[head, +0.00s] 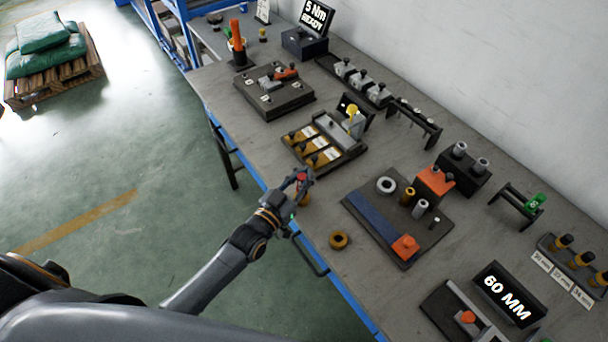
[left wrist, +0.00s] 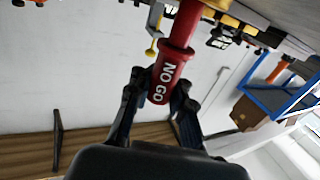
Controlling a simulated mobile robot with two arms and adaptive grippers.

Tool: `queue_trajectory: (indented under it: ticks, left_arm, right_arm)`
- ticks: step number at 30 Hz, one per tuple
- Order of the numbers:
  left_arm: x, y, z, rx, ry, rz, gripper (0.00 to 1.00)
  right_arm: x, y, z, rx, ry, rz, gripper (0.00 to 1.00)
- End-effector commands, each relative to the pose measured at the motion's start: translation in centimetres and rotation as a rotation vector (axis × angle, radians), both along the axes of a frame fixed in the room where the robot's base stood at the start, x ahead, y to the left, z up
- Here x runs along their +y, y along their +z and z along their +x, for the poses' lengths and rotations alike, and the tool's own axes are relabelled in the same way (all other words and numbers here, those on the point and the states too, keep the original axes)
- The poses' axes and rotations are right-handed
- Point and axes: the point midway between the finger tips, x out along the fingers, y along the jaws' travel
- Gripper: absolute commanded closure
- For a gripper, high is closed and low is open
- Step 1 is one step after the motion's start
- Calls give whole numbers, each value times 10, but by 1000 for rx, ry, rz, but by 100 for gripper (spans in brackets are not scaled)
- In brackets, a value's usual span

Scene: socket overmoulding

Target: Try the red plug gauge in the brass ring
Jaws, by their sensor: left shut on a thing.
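My left gripper (head: 303,180) is shut on the red plug gauge (head: 302,177), near the table's front edge. In the left wrist view the gauge (left wrist: 172,70) shows the words NO GO, and my left gripper (left wrist: 160,95) has a finger on each side of it. A brass ring (head: 304,199) shows partly, just below the gripper in the head view. A brass-coloured edge (left wrist: 214,5) is by the gauge's far end in the wrist view; I cannot tell whether the gauge is inside it. Another brass ring (head: 339,240) lies flat on the table. My right gripper is not in view.
The dark gauge board (head: 357,211) with rings and pins lies right of the brass ring. A tray with yellow parts (head: 324,156) stands behind my gripper. A 60 MM display (head: 508,295) stands at the right. The tabletop around the flat ring is clear.

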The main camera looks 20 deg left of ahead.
Motion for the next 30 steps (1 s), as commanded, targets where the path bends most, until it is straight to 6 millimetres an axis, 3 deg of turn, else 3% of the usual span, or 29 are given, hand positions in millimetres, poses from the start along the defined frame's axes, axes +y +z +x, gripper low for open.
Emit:
queue_trajectory:
  ticks: [30]
  left_arm:
    - [0, 7, -1, 4, 0, 1, 100]
  right_arm:
    - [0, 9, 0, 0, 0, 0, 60]
